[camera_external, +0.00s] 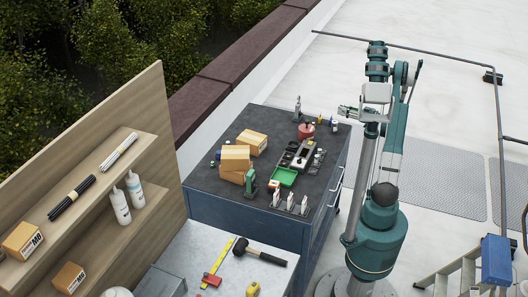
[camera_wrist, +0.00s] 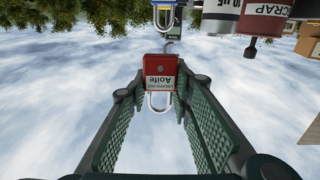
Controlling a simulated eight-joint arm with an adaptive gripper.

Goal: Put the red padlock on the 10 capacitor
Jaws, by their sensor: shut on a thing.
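The red padlock (camera_wrist: 161,72), with a white label and a silver shackle, is held between the fingertips of my gripper (camera_wrist: 160,86) in the wrist view. Its label reads upside down. A pale cylinder marked 10 µF (camera_wrist: 222,10), the 10 capacitor, is cut off at the top edge of that view, apart from the padlock. In the external view my gripper (camera_external: 346,111) is above the right back side of the dark workbench (camera_external: 215,178). The padlock is too small to make out there.
On the bench are cardboard boxes (camera_external: 235,158), a green tray (camera_external: 283,177) and a dark organiser (camera_external: 300,155). Bare bench top shows at the back left.

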